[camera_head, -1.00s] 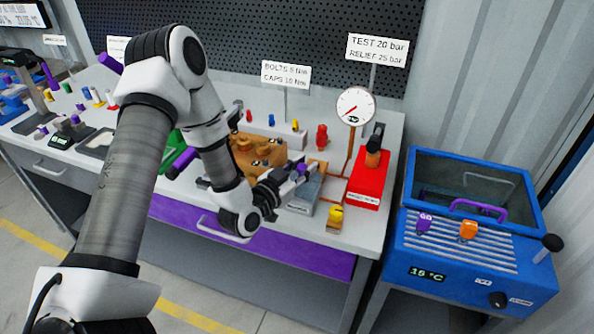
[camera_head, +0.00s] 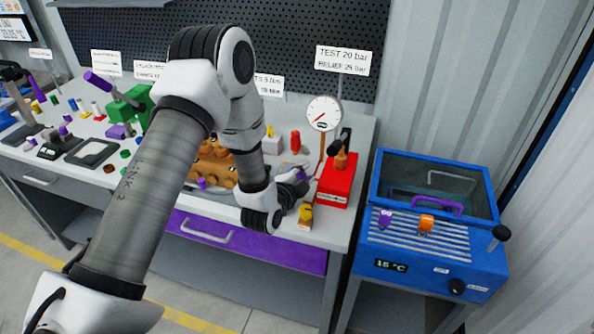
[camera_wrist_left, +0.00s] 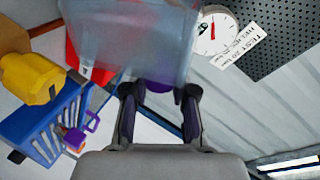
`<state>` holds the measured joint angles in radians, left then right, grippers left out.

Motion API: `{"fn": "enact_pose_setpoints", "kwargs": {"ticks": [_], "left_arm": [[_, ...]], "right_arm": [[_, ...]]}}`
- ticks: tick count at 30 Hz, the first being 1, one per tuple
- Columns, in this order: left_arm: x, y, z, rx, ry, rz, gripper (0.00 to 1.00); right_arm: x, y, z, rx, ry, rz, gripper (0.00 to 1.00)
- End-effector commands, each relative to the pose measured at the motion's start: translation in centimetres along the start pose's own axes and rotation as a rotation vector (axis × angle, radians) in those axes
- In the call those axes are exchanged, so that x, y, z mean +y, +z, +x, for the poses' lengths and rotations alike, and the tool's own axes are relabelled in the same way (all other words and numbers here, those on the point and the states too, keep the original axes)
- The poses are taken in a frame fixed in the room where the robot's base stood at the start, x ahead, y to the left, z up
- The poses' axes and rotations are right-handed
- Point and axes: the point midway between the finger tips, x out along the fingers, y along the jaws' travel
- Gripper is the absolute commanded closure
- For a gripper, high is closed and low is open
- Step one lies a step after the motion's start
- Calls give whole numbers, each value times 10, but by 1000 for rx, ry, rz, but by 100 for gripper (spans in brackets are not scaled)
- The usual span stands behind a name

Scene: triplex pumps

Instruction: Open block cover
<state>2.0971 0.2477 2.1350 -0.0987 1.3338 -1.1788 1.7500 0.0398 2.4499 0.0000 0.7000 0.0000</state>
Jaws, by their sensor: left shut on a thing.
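My left gripper (camera_wrist_left: 158,99) is shut on a purple handle (camera_wrist_left: 158,85) of a translucent pale blue cover (camera_wrist_left: 125,38). The cover fills the top of the left wrist view, just beyond the fingertips. Whether it is lifted off or still touches what is under it, I cannot tell. In the head view the left gripper (camera_head: 294,188) is at the right end of the bench, in front of the red box. There the gripper and arm hide most of the cover and what lies below it. My right gripper is not in view.
A red box (camera_head: 336,186) and a pressure gauge (camera_head: 323,114) stand close behind the gripper. A yellow piece (camera_head: 305,214) is at the bench's front edge. Orange-brown pump parts (camera_head: 212,165) are left of the forearm. A blue bath (camera_head: 430,255) with a glass lid stands to the right.

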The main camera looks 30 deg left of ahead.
Motion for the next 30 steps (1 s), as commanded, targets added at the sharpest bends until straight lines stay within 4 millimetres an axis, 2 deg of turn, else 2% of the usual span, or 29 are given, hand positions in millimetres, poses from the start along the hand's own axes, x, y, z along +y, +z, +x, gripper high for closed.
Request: {"fn": "enact_pose_setpoints", "kwargs": {"ticks": [15,30], "left_arm": [[33,-17,11,-125,0,395,100],[41,-19,14,-164,-1,506,100]], "right_arm": [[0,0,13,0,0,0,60],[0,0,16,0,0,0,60]]}}
